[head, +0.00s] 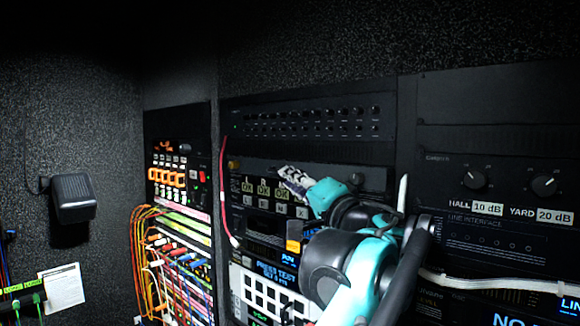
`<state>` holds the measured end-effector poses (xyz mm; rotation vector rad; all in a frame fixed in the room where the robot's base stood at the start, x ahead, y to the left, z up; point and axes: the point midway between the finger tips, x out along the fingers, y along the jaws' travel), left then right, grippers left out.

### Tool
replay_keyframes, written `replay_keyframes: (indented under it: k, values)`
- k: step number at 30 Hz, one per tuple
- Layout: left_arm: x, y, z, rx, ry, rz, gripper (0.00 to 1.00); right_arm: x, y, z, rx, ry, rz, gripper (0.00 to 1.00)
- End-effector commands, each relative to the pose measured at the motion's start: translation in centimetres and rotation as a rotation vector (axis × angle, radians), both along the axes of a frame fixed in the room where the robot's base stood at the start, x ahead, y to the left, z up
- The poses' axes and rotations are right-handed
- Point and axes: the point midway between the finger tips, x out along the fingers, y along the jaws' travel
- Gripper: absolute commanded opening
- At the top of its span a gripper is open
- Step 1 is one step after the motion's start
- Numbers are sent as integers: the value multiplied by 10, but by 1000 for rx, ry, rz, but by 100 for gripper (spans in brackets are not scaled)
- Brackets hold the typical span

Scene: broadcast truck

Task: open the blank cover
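No panel is clearly marked as the blank cover. A plain dark panel (485,95) sits at the upper right of the rack, flat and closed.
A black panel with rows of small knobs (300,118) is above the gripper. A red-and-white cable (227,200) hangs to its left. Bundled white cables (490,284) cross the right rack. Colored patch cords (150,250) and a wall box (73,197) are further left.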

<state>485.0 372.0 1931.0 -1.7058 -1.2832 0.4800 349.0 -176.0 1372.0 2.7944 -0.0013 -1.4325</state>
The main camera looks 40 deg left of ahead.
Motion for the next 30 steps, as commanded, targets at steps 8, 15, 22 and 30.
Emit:
replay_keyframes:
  k: [8,15,22,30]
  values:
    - [15,36,9,-1,1,1,17,0,0,11,0,0,0,0]
    - [18,42,9,-1,1,-1,17,0,0,12,0,0,0,0]
    - [18,42,9,-2,1,-2,0,0,0,12,0,0,0,0]
    - [18,41,10,0,7,-3,0,0,0,13,0,0,0,0]
